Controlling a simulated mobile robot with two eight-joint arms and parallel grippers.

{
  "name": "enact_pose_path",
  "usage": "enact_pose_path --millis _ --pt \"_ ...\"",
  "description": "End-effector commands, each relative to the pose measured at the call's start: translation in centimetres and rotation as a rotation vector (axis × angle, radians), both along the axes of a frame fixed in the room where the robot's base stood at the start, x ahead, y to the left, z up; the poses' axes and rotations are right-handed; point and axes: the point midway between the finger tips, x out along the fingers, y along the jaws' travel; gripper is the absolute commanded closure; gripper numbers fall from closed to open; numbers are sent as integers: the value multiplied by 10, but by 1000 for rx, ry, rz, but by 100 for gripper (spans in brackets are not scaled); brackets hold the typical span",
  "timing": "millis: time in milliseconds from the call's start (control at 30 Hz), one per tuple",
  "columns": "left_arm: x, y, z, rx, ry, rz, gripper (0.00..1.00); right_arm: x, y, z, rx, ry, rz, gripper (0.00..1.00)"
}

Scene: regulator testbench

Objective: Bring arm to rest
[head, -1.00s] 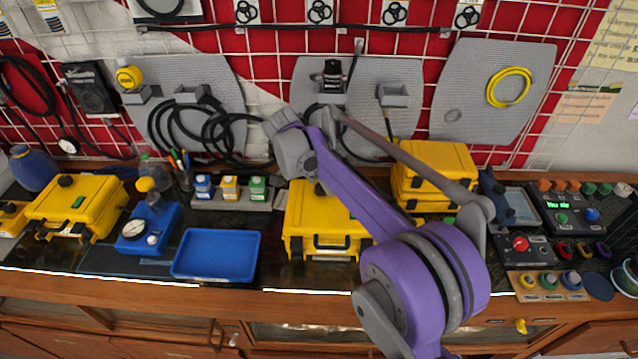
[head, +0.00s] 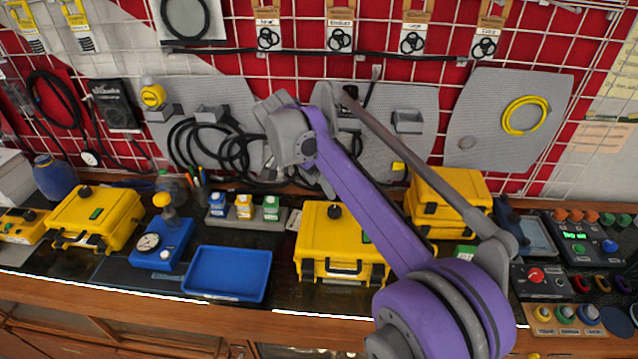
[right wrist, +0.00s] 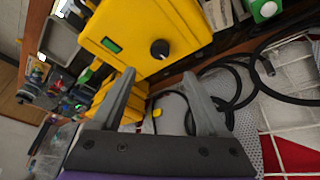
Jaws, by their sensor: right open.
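My right arm, purple and grey, reaches up from the lower right in the head view. Its gripper (head: 297,178) is above the bench, near the wall panels and behind the middle yellow case (head: 338,240); the wrist partly hides it. In the right wrist view my right gripper (right wrist: 158,75) has its two grey fingers wide apart with nothing between them. The yellow case (right wrist: 190,25), with its black knob and green label, lies beyond the fingertips there. My left gripper is not in view.
Black cable coils (head: 215,140) hang on the wall close to the gripper. A blue tray (head: 228,273), a gauge unit (head: 160,245) and small bottles (head: 244,206) stand on the bench to the left. Stacked yellow cases (head: 450,200) and a control box (head: 580,240) are right.

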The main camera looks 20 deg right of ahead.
Motion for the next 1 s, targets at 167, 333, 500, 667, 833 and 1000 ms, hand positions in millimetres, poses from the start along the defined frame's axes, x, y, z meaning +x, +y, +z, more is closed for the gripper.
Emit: enact_pose_path --millis 167,333,500,667,833,1000 --pt "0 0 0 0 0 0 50 0 0 0 0 0 1 23" --pt "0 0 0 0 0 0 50 -16 1 -1 21 5 75 23" --pt "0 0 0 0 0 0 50 -66 5 -13 71 10 318 23" --pt "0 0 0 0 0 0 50 -126 12 -38 97 -12 593 23" --pt "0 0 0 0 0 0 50 -190 22 -77 84 -53 873 23" --pt "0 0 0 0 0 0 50 -241 30 -119 37 -99 1100 23"
